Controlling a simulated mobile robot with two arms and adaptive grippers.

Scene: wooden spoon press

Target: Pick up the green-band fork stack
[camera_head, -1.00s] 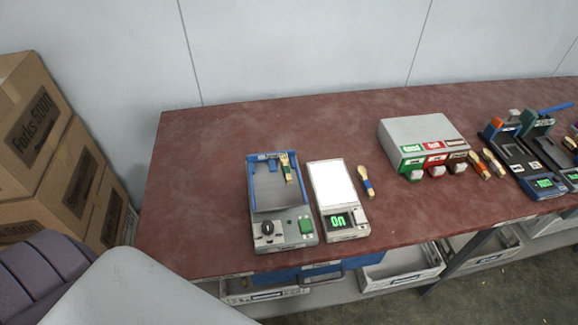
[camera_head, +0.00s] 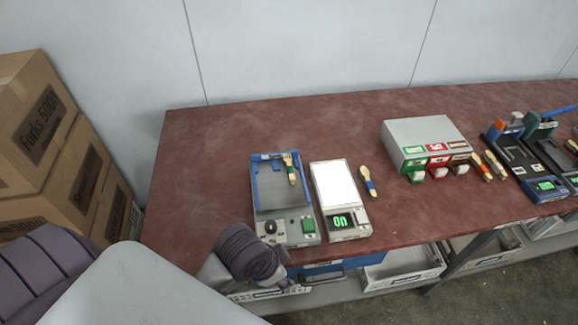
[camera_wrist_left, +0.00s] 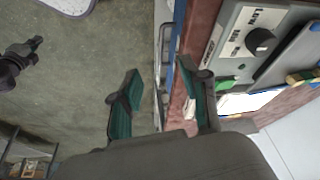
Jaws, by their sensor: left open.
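The green-band fork stack (camera_head: 291,170) lies at the back right of a blue-framed tray on a grey device (camera_head: 270,190) on the red-brown table. In the left wrist view, a pale stack with a dark band (camera_wrist_left: 303,77) shows at the right edge, partly cut off. My left gripper (camera_wrist_left: 160,105) is open and empty, over the floor and the table's front edge, apart from the stack. In the head view my left arm reaches to the front edge by the device; its fingers cannot be made out there. My right gripper is not seen.
A scale reading "On" (camera_head: 346,225) stands right of the device, with a blue-band stack (camera_head: 367,182) beside it. A grey box with coloured labels (camera_head: 430,136) and more stacks (camera_head: 482,168) are farther right. Cardboard boxes (camera_head: 45,150) stand left. The table's back left is clear.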

